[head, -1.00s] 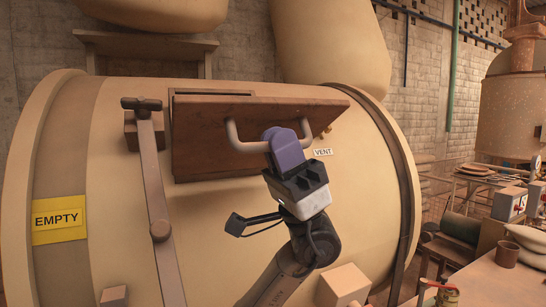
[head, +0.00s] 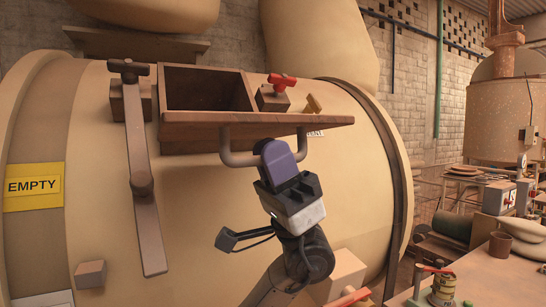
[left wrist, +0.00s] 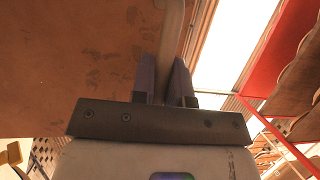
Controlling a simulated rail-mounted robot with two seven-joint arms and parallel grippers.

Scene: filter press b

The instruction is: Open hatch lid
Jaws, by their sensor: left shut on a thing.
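The brown hatch lid (head: 195,132) sticks out nearly edge-on from the front of the hatch box on the cream tank. The dark box opening (head: 210,90) shows behind and above it. A grey U-shaped handle (head: 228,157) hangs from the lid's front side. My left gripper (head: 277,153) is shut on the handle, with purple fingers around its bar. In the left wrist view, the fingers (left wrist: 165,80) close on the handle (left wrist: 172,38) beside the lid's brown face (left wrist: 75,60). My right gripper is not in view.
A long clamp bar (head: 138,150) hangs on the tank left of the lid. A red-handled valve (head: 275,92) and a brass fitting (head: 312,104) stand behind the lid's right part. A yellow EMPTY sign (head: 34,186) is at far left. A table (head: 490,280) with a pot is at right.

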